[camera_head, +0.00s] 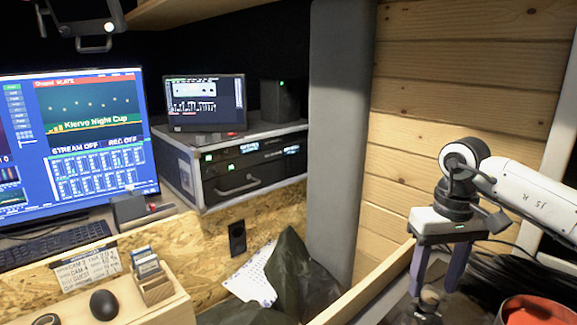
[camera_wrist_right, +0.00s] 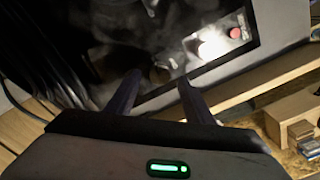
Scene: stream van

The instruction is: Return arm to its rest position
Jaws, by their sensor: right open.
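My right arm (camera_head: 525,190) comes in from the right edge in the head view. It is white, with dark joints. Its gripper (camera_head: 433,291) points down with two dark purple-grey fingers spread apart, so it is open. A small round-topped knob-like thing (camera_head: 429,301) shows below and between the fingertips; I cannot tell whether they touch it. In the right wrist view the open fingers (camera_wrist_right: 159,80) reach over a dark, shiny surface, with nothing clearly held. My left gripper is not in view.
A wooden ledge (camera_head: 365,290) runs just left of the gripper. Black cables (camera_head: 500,262) and a red-topped round container (camera_head: 533,308) lie under the arm. A plank wall (camera_head: 420,110) stands behind. A monitor (camera_head: 85,140), keyboard (camera_head: 50,243) and rack case (camera_head: 240,170) are left.

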